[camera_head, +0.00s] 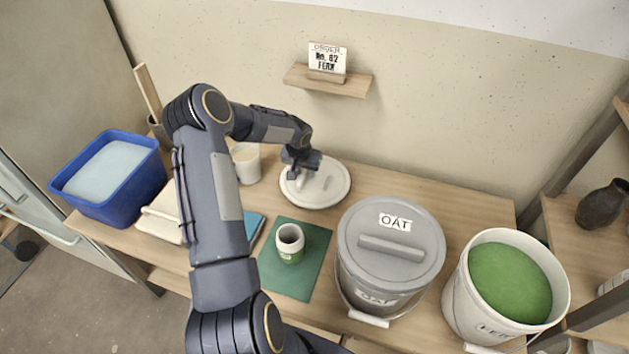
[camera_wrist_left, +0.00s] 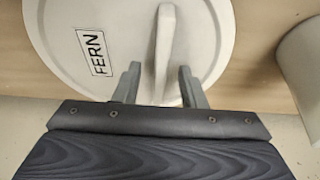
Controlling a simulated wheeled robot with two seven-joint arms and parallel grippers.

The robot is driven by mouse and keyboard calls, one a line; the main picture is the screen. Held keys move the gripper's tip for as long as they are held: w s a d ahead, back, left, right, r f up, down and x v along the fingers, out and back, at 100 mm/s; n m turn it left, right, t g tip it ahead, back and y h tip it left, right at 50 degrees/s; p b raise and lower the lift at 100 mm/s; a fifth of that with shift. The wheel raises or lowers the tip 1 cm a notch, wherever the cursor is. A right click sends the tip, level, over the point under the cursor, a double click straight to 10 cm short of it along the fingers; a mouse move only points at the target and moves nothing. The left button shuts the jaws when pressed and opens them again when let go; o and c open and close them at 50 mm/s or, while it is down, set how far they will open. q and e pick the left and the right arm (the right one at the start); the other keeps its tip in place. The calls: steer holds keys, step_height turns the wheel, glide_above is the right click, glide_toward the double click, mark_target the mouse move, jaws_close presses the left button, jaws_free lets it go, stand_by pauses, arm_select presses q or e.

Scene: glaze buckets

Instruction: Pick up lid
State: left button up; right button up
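A round white lid (camera_head: 325,196) lies on the wooden table near the wall. In the left wrist view, the lid (camera_wrist_left: 85,12) carries a "FERN" label (camera_wrist_left: 93,52) and a raised bar handle (camera_wrist_left: 165,40). My left gripper (camera_head: 305,179) is over the lid's left part. In the left wrist view, the left gripper (camera_wrist_left: 157,80) is open, with one finger on each side of the handle and visible space beside it. The wrist hides the lid's near edge. My right gripper is not in view.
A grey bucket (camera_head: 375,270) with its "OAT" lid on and an open bucket (camera_head: 462,300) of green glaze stand at the right. A white cup (camera_head: 246,165) stands left of the lid. A small jar (camera_head: 290,240) stands on a green mat (camera_head: 312,240). A blue tub (camera_head: 135,185) is at far left.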

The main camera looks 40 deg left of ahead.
arm_select(q)
steer(key=shift+f, duration=0.15)
jaws_close()
stand_by(0.5)
